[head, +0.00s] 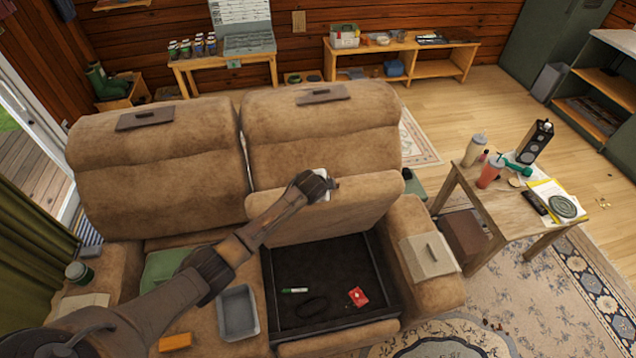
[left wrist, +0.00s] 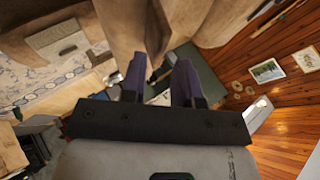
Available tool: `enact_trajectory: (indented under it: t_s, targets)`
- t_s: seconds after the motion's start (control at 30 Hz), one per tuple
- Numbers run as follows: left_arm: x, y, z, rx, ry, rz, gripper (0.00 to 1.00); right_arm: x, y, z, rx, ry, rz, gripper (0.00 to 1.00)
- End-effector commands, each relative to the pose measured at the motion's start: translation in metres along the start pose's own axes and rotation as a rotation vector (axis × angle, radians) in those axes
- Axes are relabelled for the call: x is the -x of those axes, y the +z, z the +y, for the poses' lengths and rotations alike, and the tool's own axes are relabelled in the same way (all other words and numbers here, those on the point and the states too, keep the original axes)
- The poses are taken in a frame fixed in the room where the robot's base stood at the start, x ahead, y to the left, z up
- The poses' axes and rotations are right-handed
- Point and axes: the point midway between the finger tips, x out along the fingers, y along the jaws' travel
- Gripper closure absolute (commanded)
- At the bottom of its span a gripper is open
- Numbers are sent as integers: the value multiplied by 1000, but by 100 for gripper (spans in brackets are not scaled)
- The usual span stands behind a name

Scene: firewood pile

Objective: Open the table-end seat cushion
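The table-end seat cushion (head: 345,215) is tipped up against the backrest of the right-hand seat in the head view. A dark storage box (head: 335,272) lies exposed beneath it. My left gripper (head: 330,186) is at the raised cushion's upper edge and hides a small part of it. In the left wrist view the gripper's two purple fingers (left wrist: 160,82) stand apart, with a gap between them. Brown upholstery (left wrist: 158,30) shows just beyond the fingertips; whether they touch it is unclear. My right gripper is not in view.
The storage box holds a green marker (head: 294,290), a red packet (head: 358,297) and a dark loop (head: 312,307). A grey tray (head: 238,312) lies left of it. The right armrest (head: 425,250) borders it, with a cluttered wooden table (head: 490,208) beyond.

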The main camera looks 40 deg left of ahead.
Motion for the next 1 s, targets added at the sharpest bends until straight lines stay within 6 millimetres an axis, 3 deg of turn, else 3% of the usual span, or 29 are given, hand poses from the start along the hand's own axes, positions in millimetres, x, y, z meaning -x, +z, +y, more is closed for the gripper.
enact_trajectory:
  t_s: [0.2,0.5,1.0]
  targets:
    - [36,0,-2,-1,-4,2,71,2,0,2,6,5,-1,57]
    - [71,-1,-4,-1,-6,3,71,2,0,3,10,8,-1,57]
    - [82,-1,-4,0,-5,3,71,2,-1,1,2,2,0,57]
